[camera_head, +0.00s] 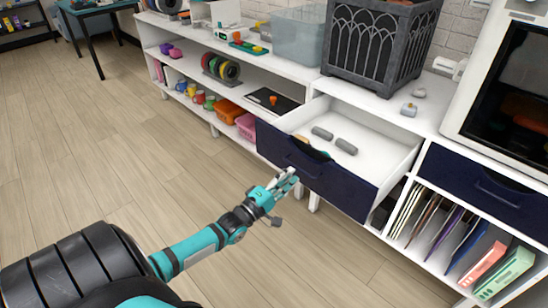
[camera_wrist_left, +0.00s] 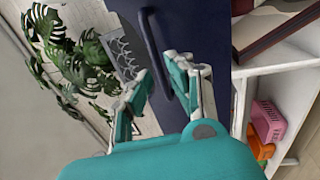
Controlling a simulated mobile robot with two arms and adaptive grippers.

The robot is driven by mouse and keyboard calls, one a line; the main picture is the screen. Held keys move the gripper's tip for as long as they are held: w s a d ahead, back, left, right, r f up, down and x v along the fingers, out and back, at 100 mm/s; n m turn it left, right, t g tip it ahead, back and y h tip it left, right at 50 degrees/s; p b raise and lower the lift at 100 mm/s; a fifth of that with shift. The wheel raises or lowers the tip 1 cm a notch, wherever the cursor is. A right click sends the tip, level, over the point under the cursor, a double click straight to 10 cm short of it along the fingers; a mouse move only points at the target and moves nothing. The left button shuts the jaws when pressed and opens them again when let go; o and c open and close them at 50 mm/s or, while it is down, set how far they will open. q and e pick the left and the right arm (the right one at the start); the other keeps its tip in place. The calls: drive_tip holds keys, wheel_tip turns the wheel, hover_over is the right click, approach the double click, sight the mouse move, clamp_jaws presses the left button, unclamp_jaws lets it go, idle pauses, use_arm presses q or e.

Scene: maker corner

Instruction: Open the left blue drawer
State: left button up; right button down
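The left blue drawer (camera_head: 345,190) stands pulled well out of the white cabinet, with its white inside showing. Two grey rounded pieces lie in it, and an orange-brown item is partly hidden behind its front. My left gripper (camera_head: 287,180) is close in front of the drawer front, near its dark handle. In the left wrist view the two fingers (camera_wrist_left: 160,82) are apart, with the curved handle (camera_wrist_left: 152,42) showing between and beyond their tips; I cannot tell if they touch it. The right gripper is out of view.
A second blue drawer (camera_head: 480,184) to the right is shut. Folders (camera_head: 440,232) stand below it. A dark lattice planter (camera_head: 375,45) and a clear bin (camera_head: 298,38) stand on the cabinet top. The wooden floor (camera_head: 120,150) at left is clear.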

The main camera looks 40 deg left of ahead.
use_arm(q)
drive_tip(key=v, duration=0.7)
drive_tip(key=shift+s, duration=0.35)
